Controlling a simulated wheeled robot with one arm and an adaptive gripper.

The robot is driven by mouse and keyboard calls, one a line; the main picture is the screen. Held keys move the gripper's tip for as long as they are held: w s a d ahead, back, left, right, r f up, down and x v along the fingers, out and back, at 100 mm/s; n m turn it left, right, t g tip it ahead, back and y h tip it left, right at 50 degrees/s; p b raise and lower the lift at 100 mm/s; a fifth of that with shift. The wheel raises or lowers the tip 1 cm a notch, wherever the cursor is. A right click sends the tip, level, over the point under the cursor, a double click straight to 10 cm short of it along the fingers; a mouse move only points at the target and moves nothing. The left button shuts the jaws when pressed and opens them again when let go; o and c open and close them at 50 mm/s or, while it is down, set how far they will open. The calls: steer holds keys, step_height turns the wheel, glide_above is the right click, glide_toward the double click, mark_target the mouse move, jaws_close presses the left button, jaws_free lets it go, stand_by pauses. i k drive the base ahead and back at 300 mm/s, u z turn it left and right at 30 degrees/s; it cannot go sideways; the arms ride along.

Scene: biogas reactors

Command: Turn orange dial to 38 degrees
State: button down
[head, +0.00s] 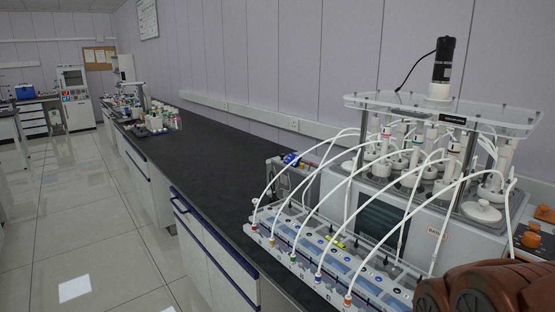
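Two orange knob-like parts show at the right edge of the head view, on a grey unit beside the reactor bath. The upper orange part (545,214) is cut off by the picture edge. The lower orange part (531,237) is round and looks like a dial. Its markings and setting are too small to read. Brown-orange rounded links of my own arm fill the lower right corner, in front of and below the unit. My gripper is not in view.
The biogas reactor bath (375,220) with white vessels stands left of the orange parts. Curved white tubes run to a long tubing rack (330,262) along the bench front. A black motor (443,60) rises above the clear lid. The dark benchtop (215,160) is clear farther left.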

mark_target(530, 239)
steer(key=k, duration=0.15)
steer(key=z, duration=1.2)
